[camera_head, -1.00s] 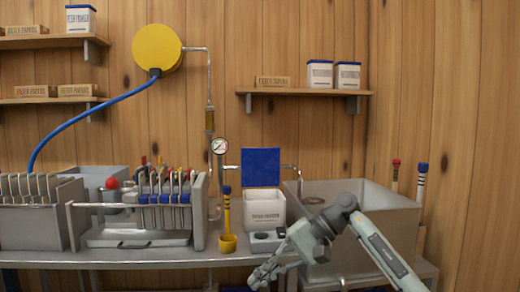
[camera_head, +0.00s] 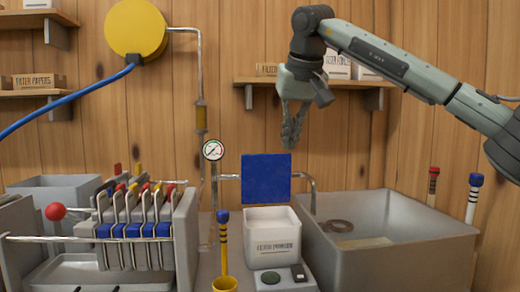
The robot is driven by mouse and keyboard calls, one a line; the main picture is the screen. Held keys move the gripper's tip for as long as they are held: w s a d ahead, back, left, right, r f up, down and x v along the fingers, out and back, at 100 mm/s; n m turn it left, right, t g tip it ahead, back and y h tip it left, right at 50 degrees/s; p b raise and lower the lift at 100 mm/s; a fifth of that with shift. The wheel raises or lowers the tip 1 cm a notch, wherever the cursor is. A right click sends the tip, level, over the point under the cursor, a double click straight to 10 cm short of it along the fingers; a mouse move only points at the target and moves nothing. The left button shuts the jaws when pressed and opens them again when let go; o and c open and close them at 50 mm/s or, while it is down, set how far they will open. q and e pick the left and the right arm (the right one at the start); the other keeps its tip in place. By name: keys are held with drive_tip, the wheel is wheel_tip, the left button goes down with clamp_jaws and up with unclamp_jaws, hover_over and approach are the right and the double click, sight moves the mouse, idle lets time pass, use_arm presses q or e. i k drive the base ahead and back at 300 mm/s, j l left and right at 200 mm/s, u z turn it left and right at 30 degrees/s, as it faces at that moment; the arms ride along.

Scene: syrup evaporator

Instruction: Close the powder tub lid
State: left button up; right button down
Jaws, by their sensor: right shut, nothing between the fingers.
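The powder tub (camera_head: 273,249) is a white box with a dark printed label, standing on the bench right of the filter press. Its blue lid (camera_head: 265,180) stands upright, open, at the tub's back edge, and pale contents show inside. My right gripper (camera_head: 290,143) points down with its fingers shut and empty. In the picture it is just above the top right corner of the lid; whether it touches the lid I cannot tell. My left gripper is not in view.
A grey sink (camera_head: 395,262) stands right of the tub. A small scale (camera_head: 284,278) sits in front of the tub, and a yellow cup with a blue-topped stick (camera_head: 224,284) stands to the left. A pressure gauge (camera_head: 213,150) and pipes are behind. A shelf (camera_head: 310,82) is on the wall.

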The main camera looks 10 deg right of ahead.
sight(265, 178)
drive_tip(key=i, duration=1.15)
